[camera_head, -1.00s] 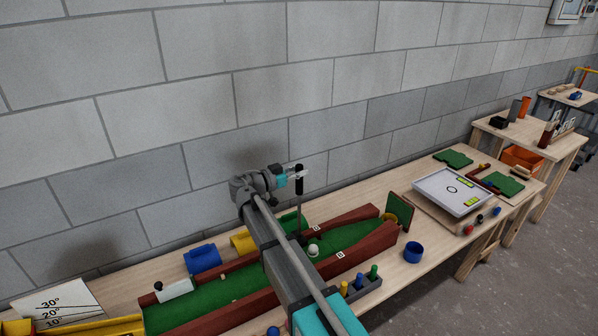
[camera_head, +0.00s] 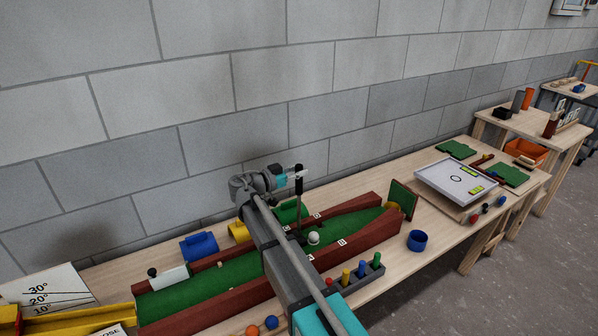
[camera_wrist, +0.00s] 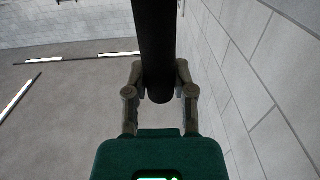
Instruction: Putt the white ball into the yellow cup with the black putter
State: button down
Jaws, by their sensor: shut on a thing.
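My gripper (camera_head: 297,177) is shut on the upper end of the black putter (camera_head: 299,207) and holds it upright over the green lane. In the wrist view my gripper (camera_wrist: 160,85) has a finger on each side of the dark putter grip (camera_wrist: 155,40). The putter's lower end is close to the white ball (camera_head: 313,238), just left of it; I cannot tell whether they touch. The ball rests on the green lane (camera_head: 345,222).
Red rails (camera_head: 365,240) border the lane, and a green board (camera_head: 403,198) stands at its end. A blue cup (camera_head: 417,240) and a grey rack of coloured pegs (camera_head: 361,271) stand in front. A blue block (camera_head: 199,246) lies behind. My arm hides part of the lane.

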jog(key=shift+f+b, duration=0.95)
jog(key=shift+f, duration=0.2)
jog(key=shift+x, duration=1)
jog(key=x, duration=3.2)
jog(key=shift+w+f+b, duration=0.15)
jog(key=shift+f+b, duration=0.2)
jog(key=shift+f, duration=0.05)
jog(key=shift+d, duration=0.1)
notch_tip(320, 180, up, 12)
jog(key=p, duration=1.2)
dwell(0.4)
